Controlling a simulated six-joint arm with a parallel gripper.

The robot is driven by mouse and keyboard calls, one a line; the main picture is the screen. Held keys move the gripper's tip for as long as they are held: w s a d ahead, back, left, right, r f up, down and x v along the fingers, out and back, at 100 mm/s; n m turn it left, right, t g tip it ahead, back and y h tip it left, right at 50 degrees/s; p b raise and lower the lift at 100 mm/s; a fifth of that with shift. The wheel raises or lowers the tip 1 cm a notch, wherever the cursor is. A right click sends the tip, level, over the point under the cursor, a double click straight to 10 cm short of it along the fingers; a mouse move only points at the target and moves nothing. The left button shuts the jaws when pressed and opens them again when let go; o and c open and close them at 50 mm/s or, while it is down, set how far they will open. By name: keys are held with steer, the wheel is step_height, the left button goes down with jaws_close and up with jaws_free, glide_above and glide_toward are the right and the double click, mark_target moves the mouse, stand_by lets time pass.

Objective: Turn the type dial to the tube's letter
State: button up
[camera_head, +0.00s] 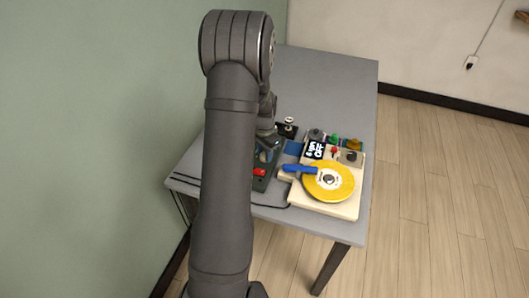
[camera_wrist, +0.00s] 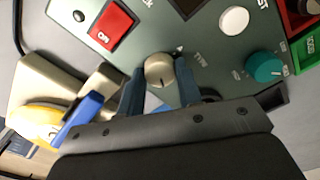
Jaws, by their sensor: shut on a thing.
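A tester with a dark green face (camera_wrist: 215,50) fills the top of the wrist view; in the head view its red button (camera_head: 260,172) shows beside my arm. A beige dial (camera_wrist: 160,68) sits on the face between the fingers of my gripper (camera_wrist: 159,84). My gripper is shut on this dial, one finger on each side. In the head view my arm hides the dial.
The face also carries a red button (camera_wrist: 103,27), a white round button (camera_wrist: 234,20) and a teal knob (camera_wrist: 264,67). A cream board (camera_head: 345,208) with a yellow disc (camera_head: 320,188) and blue handle (camera_head: 299,169) stands right of the tester. The table's back (camera_head: 330,80) is clear.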

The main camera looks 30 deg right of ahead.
stand_by(0.3)
steer(key=o, duration=1)
steer(key=shift+r, duration=0.1)
step_height(320, 180, up, 17)
steer(key=shift+r, duration=0.15)
stand_by(0.3)
step_height(320, 180, down, 18)
steer(key=shift+r, duration=0.25)
stand_by(0.3)
steer(key=shift+r, duration=0.15)
